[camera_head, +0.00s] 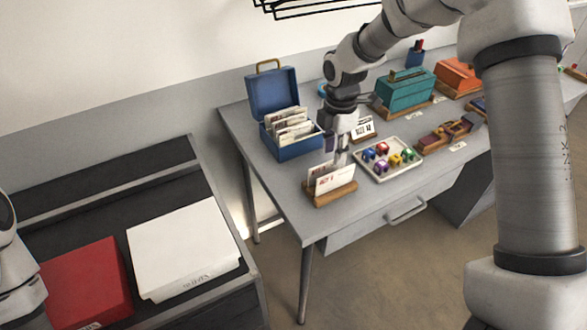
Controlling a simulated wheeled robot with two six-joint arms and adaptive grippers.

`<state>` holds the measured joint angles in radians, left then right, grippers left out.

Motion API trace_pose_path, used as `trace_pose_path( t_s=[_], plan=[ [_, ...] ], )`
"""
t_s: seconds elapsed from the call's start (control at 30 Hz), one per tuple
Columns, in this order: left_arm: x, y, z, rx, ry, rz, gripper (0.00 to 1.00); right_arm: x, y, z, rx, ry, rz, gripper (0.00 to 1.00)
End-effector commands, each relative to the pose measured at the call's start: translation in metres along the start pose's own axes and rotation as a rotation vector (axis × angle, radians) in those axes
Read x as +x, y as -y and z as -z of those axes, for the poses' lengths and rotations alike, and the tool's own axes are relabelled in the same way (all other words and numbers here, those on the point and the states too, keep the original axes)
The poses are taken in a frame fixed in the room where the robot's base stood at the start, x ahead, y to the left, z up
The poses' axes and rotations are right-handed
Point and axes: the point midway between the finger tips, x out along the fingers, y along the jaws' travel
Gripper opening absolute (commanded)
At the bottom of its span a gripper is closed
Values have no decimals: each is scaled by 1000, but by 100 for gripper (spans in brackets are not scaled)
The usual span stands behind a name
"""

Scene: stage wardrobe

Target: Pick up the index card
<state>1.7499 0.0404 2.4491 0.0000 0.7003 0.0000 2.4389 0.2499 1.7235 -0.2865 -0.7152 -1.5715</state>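White cards with red print (335,181) stand upright in a wooden holder (330,195) at the front left of the grey table. One of them may be the index card; the print is too small to read surely. My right gripper (340,158) points down at the top edge of these cards, its fingertips at or just behind them. I cannot tell whether it touches or grips a card. Another white card (363,129) stands in a small holder behind the gripper. An open blue box (290,140) holds several more cards. My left gripper is out of view.
A pale tray (391,160) of small coloured pieces lies just right of the card holder. Teal (405,92) and orange (458,78) boxes stand farther back. A dark bench with a red box (87,283) and a white box (183,248) is at left.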

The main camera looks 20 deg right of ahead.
Motion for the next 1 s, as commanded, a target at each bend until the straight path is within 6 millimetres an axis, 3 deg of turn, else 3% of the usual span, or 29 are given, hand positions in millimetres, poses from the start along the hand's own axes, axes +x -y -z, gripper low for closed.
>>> trace_pose_path(
  t_s=[0.07,0.27,0.53,0.77,0.87,0.9,1.0],
  plan=[
    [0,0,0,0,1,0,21,-1,0,-3,-24,2,6,34],
    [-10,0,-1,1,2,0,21,23,2,-2,-26,2,9,34],
    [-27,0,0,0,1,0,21,68,8,-1,-24,2,8,34],
    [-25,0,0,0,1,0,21,73,8,-1,-23,2,6,34],
    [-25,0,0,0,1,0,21,73,8,-1,-23,2,6,5],
    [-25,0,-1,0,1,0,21,73,8,-1,-23,2,6,0],
    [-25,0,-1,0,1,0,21,73,8,-1,-23,2,6,0]
  ],
)
